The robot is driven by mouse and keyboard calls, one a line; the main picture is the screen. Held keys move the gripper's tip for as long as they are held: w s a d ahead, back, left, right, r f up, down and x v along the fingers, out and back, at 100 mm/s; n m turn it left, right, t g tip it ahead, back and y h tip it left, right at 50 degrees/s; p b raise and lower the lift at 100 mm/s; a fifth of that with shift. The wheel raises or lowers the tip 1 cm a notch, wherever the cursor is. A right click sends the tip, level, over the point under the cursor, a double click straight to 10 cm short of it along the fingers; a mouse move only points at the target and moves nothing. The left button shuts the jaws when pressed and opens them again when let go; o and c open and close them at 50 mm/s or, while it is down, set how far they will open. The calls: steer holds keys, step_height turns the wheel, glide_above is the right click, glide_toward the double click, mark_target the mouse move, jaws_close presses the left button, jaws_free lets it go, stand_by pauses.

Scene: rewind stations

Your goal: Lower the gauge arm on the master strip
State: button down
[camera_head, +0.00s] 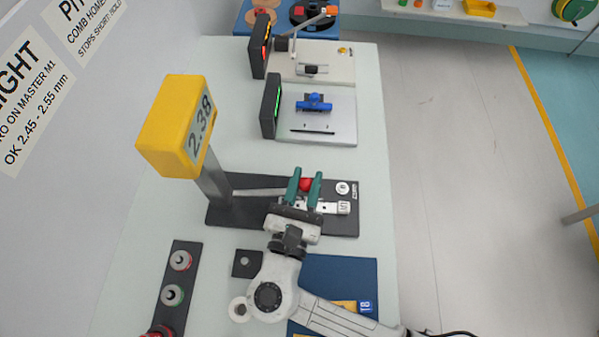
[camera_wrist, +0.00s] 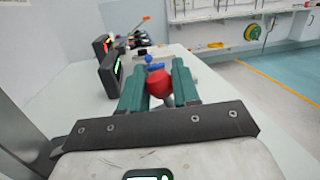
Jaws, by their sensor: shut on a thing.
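The gauge has a yellow display head (camera_head: 170,125) reading 2.38 on a grey post (camera_head: 214,187) above a dark base plate (camera_head: 222,216). Its thin pale gauge arm (camera_head: 258,192) runs right from the post to a red knob (camera_head: 306,184). My gripper (camera_head: 305,187), with green fingers, is shut on the red knob, which shows between the fingers in the wrist view (camera_wrist: 159,83). A silvery master strip (camera_head: 343,208) lies on the base plate under the fingers, partly hidden by them. Whether the arm's tip touches the strip cannot be told.
Behind stand a plate with a blue clamp (camera_head: 314,103) beside a green-lit dark unit (camera_head: 271,105), and a similar station with a red-lit unit (camera_head: 260,45). A dark strip with ring pieces (camera_head: 173,294) and a blue mat (camera_head: 345,273) lie in front. The bench's right edge is near.

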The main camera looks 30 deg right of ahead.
stand_by(0.3)
steer(key=c, duration=0.9)
jaws_free()
steer(key=shift+o, duration=0.2)
steer(key=p+v, duration=0.1)
steer(key=v, duration=0.9)
steer(key=shift+s+a+p, duration=0.3)
